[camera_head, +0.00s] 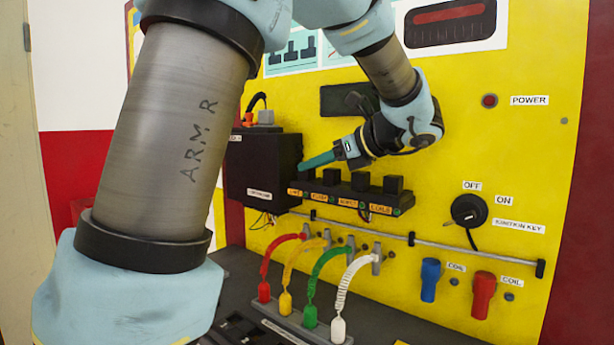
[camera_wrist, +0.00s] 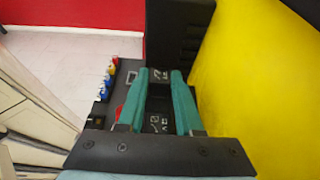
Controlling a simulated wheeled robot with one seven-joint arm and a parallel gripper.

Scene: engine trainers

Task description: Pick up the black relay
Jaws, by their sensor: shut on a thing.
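A row of small black relays stands on a black strip (camera_head: 345,193) with orange labels, fixed to the yellow panel. Three of them show clearly in the head view, including the rightmost relay (camera_head: 393,185). My gripper (camera_head: 303,166) reaches in from the right to the strip's left end, beside a large black box. Its teal fingers are shut on a black relay (camera_wrist: 159,76), which shows between the fingertips in the wrist view with pale markings. In the head view the fingers mostly hide this relay, and I cannot tell whether it is still seated.
The black box (camera_head: 262,172) stands close left of my fingertips. Below the strip, a grey rail (camera_head: 420,241) and coiled red, yellow, green and white leads (camera_head: 341,295) stick out. The ignition key (camera_head: 467,211) and coil plugs are at the right.

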